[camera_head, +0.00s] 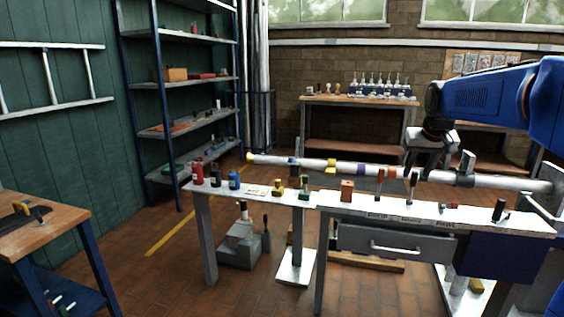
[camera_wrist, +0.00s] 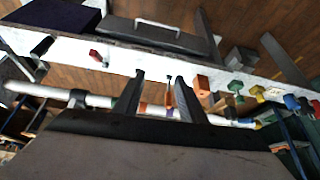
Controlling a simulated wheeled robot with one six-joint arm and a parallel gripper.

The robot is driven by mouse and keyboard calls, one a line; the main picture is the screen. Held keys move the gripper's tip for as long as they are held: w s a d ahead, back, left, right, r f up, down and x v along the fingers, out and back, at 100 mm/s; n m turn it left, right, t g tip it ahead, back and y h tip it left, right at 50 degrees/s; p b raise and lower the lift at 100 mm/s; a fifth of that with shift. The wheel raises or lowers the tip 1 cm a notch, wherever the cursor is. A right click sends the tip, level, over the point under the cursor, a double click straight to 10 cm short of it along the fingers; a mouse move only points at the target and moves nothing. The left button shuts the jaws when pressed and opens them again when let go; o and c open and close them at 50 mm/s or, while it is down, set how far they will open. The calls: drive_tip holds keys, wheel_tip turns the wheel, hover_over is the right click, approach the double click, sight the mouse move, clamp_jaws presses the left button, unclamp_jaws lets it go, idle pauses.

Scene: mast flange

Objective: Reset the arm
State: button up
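My blue arm (camera_head: 490,95) reaches in from the right. My gripper (camera_head: 424,166) hangs over the white horizontal mast (camera_head: 330,166), which has yellow, purple and dark bands. In the wrist view my gripper (camera_wrist: 160,78) has two dark fingers spread apart, with nothing visible held between them. The mast (camera_wrist: 98,100) passes behind the fingers in that view. I cannot tell whether the fingers touch it.
Below the mast, a white bench (camera_head: 330,200) carries a red bottle (camera_head: 198,175), a blue bottle (camera_head: 234,180), an orange block (camera_head: 347,190) and upright tools. A wooden table (camera_head: 40,232) stands left, shelves (camera_head: 190,83) behind. Floor is clear between the left table and bench.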

drive_tip(key=s+a+f, duration=0.2)
drive_tip(key=s+a, duration=0.1)
drive_tip(key=s, duration=0.4)
drive_tip(key=s+a+f+n, duration=0.1)
drive_tip(key=s+a+f, duration=0.15)
drive_tip(key=s, duration=0.45)
drive_tip(key=s+a+f, duration=0.1)
drive_tip(key=s+a, duration=0.2)
drive_tip(key=s, duration=0.4)
drive_tip(key=s+a+f, duration=0.2)
drive_tip(key=s+f, duration=0.3)
drive_tip(key=s, duration=0.3)
drive_tip(key=s+a+f+n+y, duration=0.1)
drive_tip(key=s+a+f, duration=0.1)
drive_tip(key=s+f, duration=0.4)
drive_tip(key=s, duration=0.3)
drive_tip(key=shift+s+f+g, duration=0.15)
drive_tip(key=shift+f+g, duration=0.15)
